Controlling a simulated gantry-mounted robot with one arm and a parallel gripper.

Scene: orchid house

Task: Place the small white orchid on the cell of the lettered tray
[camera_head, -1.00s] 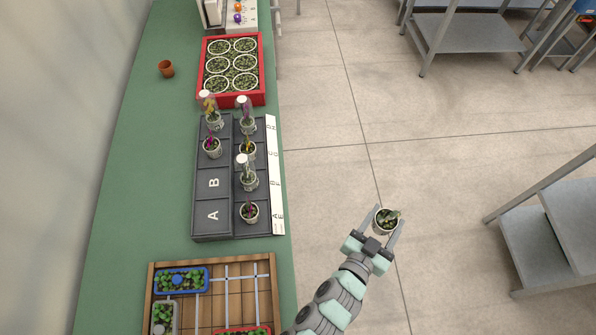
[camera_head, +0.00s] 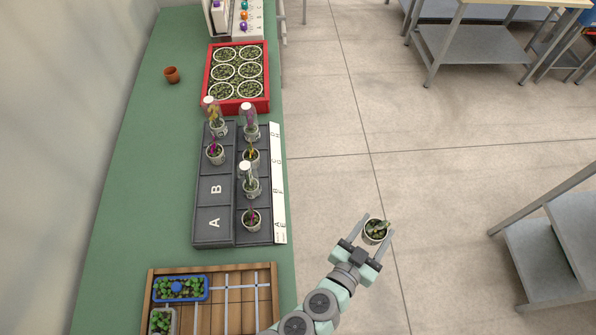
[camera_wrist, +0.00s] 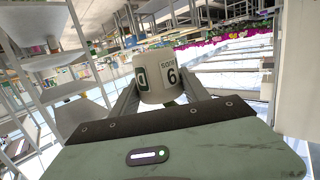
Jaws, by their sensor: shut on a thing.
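My gripper (camera_head: 366,237) is shut on a small white pot (camera_head: 374,238) with a green-leaved plant, above the floor to the right of the bench. I cannot make out a white bloom on it. The dark lettered tray (camera_head: 214,240) lies on the bench, left of my gripper. Its cells A (camera_head: 208,226) and B (camera_head: 208,190) are empty. Its other cells hold pots with magenta, yellow or purple flowers, some under clear covers.
A white letter strip (camera_head: 279,190) runs along the tray's right side. A red crate (camera_head: 235,107) of pots stands behind it. A wooden gridded tray (camera_head: 208,268) lies in front. A small terracotta pot (camera_head: 171,74) stands at the back left. Metal shelving (camera_head: 550,245) stands far right.

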